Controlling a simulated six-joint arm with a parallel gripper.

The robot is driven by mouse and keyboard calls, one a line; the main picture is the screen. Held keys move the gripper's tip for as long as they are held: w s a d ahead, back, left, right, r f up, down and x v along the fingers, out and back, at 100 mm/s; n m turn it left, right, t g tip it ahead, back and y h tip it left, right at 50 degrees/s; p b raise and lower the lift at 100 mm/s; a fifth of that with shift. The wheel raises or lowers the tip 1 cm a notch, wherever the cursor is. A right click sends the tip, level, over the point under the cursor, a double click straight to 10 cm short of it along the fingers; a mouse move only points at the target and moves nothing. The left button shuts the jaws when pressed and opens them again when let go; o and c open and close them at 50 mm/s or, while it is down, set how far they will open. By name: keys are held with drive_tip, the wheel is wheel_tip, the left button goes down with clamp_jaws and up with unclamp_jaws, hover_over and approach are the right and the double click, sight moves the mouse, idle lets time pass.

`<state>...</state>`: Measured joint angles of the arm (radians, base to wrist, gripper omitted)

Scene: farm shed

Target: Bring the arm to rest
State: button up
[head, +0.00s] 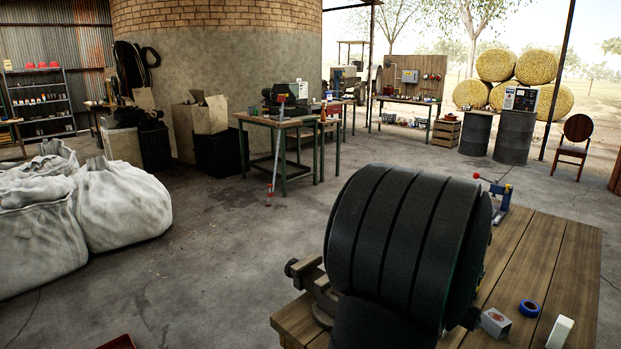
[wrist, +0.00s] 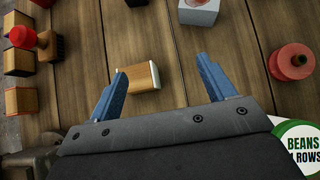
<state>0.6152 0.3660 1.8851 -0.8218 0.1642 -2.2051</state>
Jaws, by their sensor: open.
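My gripper (wrist: 161,66) shows in the wrist view with its two blue fingers spread apart and nothing held between them. It points down at the plank top of a workbench (wrist: 90,55). A small wooden block with a white end (wrist: 142,78) lies on the planks, beside the left finger in the picture. The height of the fingers above the bench is hard to tell. In the head view, a large black ribbed shape hides part of the bench (head: 545,250), and my gripper cannot be made out there.
In the wrist view, wooden blocks (wrist: 18,62) and a red knob (wrist: 22,37) lie left, a grey box (wrist: 198,10) at the top, a red spool (wrist: 291,63) right, and a BEANS label (wrist: 300,145) lower right. The head view shows blue tape (head: 529,308) and a white block (head: 560,332).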

drive_tip(key=s+d+r, duration=0.2)
drive_tip(key=s+r, duration=0.1)
drive_tip(key=s, duration=0.1)
drive_tip(key=shift+s+d, duration=0.15)
drive_tip(key=shift+s, duration=0.15)
idle(0.4)
